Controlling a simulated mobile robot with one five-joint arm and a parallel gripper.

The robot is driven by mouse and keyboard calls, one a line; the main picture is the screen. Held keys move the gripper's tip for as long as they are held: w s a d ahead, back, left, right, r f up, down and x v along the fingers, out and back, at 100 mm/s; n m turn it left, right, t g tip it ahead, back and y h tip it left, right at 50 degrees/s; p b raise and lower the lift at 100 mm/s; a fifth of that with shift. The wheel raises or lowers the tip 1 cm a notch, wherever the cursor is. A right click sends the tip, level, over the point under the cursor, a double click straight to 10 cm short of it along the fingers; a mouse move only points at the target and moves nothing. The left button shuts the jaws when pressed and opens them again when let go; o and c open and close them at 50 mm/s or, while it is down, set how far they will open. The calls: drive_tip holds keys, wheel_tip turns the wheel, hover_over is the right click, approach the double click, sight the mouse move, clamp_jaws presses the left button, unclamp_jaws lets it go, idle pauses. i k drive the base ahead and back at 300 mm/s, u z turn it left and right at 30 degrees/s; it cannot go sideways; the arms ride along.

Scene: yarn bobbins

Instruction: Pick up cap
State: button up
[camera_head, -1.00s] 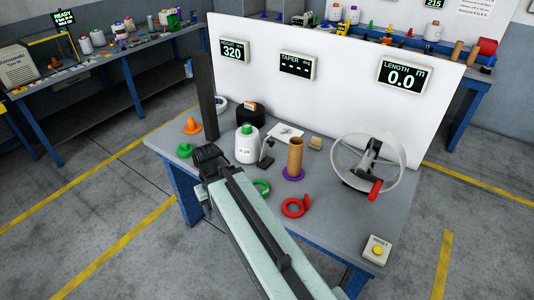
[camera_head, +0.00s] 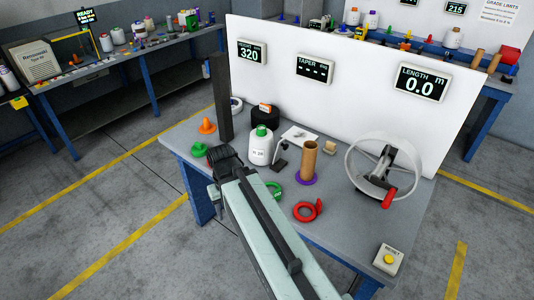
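The task does not say which cap is meant. An orange cone-shaped piece with a flange (camera_head: 207,126) stands at the table's left side. A green piece of similar look (camera_head: 199,149) lies in front of it, at the left edge, just left of my gripper. A white bobbin with a green top (camera_head: 260,146) stands right of and behind my gripper. My gripper (camera_head: 222,158) is dark and seen from behind, over the table's left front edge. Its fingers are not clear, and I see nothing held. My arm covers part of the table's front.
A cardboard tube (camera_head: 309,160) stands on a purple ring. A green ring (camera_head: 275,191) and a red ring (camera_head: 308,210) lie in front. A dark post (camera_head: 221,98) rises behind my gripper. A reel with a red handle (camera_head: 384,173) and a reset box (camera_head: 389,259) are at right.

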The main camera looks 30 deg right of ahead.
sight(199, 149)
drive_tip(key=u, duration=0.6)
drive_tip(key=i, duration=1)
drive_tip(key=u, duration=0.7)
drive_tip(key=i, duration=1.05)
drive_tip(key=z, duration=0.45)
